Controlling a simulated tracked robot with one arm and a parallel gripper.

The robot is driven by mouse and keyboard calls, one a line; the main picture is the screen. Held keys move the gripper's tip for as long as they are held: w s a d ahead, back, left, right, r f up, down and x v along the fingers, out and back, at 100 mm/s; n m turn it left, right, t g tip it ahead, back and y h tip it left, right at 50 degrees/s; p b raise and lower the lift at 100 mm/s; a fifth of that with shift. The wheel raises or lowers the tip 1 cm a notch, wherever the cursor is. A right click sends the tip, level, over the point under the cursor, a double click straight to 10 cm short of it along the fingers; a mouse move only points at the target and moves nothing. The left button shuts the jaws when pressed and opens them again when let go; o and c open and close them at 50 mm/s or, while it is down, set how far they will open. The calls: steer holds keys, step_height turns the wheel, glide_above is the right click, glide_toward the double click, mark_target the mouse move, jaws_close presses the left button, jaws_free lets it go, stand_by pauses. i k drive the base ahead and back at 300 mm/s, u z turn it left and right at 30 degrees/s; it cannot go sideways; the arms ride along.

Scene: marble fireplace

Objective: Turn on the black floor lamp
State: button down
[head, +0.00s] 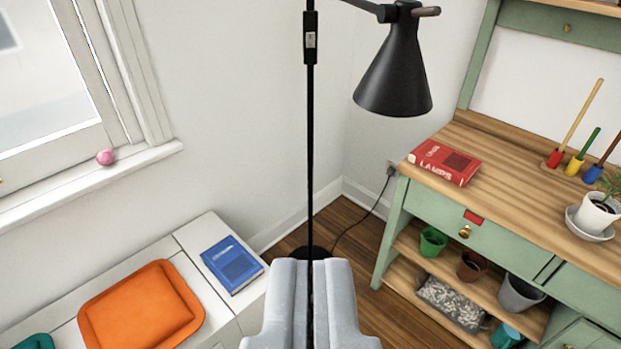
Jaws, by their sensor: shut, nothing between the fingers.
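The black floor lamp stands in the corner between the window wall and the green desk. Its black conical shade (397,70) hangs from an arm at the upper right of the pole (310,150). A small box with a light patch, perhaps a switch (310,38), sits high on the pole. The lamp's round dark base (310,252) is partly hidden behind my gripper. My gripper (311,265) is at the bottom centre, shut and empty, in front of the lower pole. I cannot tell whether it touches the pole. No glow shows at the shade.
A green desk (520,165) with a wooden top stands at right, holding a red book (444,162) and a potted plant (598,213). A white bench at left holds a blue book (232,265) and orange cushion (140,305). A power cord (375,205) runs to the wall.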

mark_target(309, 36)
steer(key=k, duration=0.65)
steer(key=u, duration=0.7)
steer(key=i, duration=1.6)
steer(key=z, duration=0.45)
